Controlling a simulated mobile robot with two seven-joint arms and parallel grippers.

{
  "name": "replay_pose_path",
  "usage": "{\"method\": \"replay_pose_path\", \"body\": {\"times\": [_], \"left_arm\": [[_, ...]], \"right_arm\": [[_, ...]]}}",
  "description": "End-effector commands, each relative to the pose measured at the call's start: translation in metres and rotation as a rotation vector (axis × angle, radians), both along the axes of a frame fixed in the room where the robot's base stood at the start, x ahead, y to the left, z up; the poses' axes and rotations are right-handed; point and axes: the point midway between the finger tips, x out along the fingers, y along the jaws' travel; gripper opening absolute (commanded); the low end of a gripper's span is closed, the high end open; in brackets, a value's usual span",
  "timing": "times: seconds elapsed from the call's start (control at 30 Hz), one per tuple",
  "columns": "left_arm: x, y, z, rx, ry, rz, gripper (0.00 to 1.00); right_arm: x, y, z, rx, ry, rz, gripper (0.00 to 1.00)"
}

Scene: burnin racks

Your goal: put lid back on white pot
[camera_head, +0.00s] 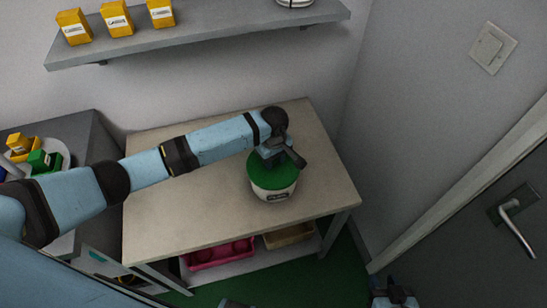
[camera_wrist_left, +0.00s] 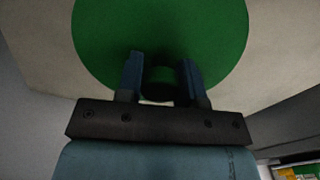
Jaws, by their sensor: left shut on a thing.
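The white pot (camera_head: 272,194) stands upright on the right part of the table, with a dark label on its front. Its round green lid (camera_head: 262,176) is over its top and looks level; I cannot tell whether a thin gap is left under it. My left gripper (camera_head: 272,158) reaches down from above and is shut on the lid's knob. In the left wrist view the knob (camera_wrist_left: 160,82) is between the two fingers (camera_wrist_left: 160,72), with the green disc (camera_wrist_left: 160,30) beyond. My right gripper (camera_head: 395,300) shows only partly at the bottom edge.
The beige table (camera_head: 190,215) is otherwise clear. A pink bin (camera_head: 218,254) and a tan tray (camera_head: 288,236) sit on its lower shelf. A wall shelf (camera_head: 200,33) with yellow packages hangs behind. A door with a handle (camera_head: 515,215) is at right.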

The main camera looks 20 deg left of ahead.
Motion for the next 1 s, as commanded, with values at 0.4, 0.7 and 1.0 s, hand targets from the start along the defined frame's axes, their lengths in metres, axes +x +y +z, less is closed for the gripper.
{"method": "replay_pose_path", "body": {"times": [0.4, 0.7, 1.0], "left_arm": [[0.000, 0.000, 0.001, -0.001, 0.000, 0.000, 0.11], [0.000, 0.000, 0.000, 0.000, 0.000, 0.000, 0.11], [0.000, 0.000, 0.000, 0.000, 0.000, 0.000, 0.11]], "right_arm": [[0.000, 0.001, 0.012, 0.002, -0.003, 0.002, 0.38], [0.000, 0.001, 0.013, 0.002, -0.004, 0.002, 0.38], [0.000, 0.001, 0.013, 0.001, -0.002, 0.001, 0.38]]}}
